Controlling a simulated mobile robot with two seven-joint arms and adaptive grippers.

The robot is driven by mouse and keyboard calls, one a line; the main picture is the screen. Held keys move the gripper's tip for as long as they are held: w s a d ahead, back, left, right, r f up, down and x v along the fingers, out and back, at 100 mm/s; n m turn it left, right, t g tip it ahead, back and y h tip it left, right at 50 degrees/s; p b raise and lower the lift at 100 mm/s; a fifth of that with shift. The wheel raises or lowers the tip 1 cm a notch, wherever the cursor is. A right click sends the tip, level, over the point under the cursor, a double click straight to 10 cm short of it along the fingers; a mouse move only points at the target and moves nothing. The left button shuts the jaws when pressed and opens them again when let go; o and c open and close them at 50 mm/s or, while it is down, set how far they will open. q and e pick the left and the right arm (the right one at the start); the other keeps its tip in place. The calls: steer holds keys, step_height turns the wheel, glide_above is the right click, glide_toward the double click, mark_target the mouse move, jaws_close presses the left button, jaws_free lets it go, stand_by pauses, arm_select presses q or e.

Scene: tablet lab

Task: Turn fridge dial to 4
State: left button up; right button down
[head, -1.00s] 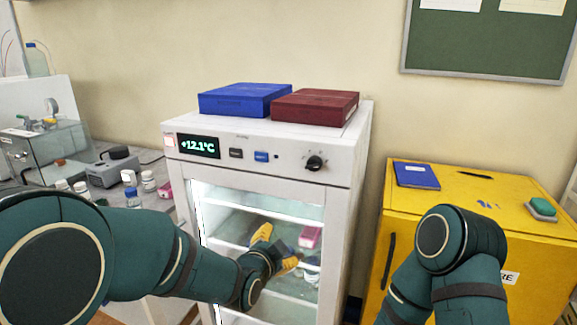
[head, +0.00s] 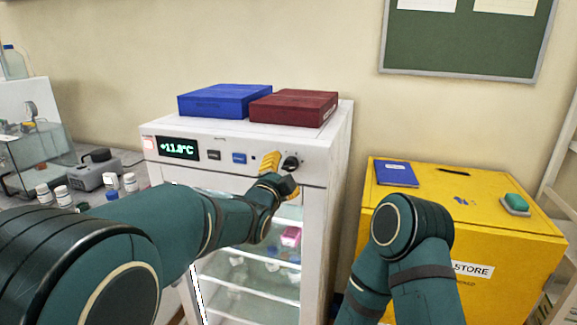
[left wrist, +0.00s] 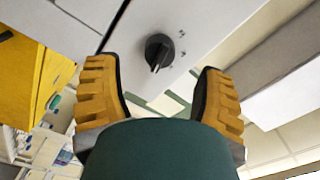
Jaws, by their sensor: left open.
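The fridge (head: 325,200) is white with a glass door, and its display (head: 178,147) reads about +11.8°C. The black dial (head: 291,162) is at the right end of its front panel; it also shows in the left wrist view (left wrist: 159,52), with a pointer ridge and small marks around it too small to read. My left gripper (head: 279,172) has yellow fingers and is right in front of the dial. In the left wrist view my left gripper (left wrist: 160,88) is open, with the dial between and beyond its fingertips, not gripped. My right gripper is out of view; only that arm shows.
A blue box (head: 225,100) and a dark red box (head: 294,107) lie on the fridge top. A yellow cabinet (head: 500,235) stands to the right, with a blue book (head: 396,173) on it. Bottles and a grey device (head: 98,172) stand on the left bench.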

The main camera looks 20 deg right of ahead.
mark_target(287, 168)
arm_select(q)
steer(key=shift+x, duration=2.25)
steer(key=shift+c, duration=0.2)
jaws_close()
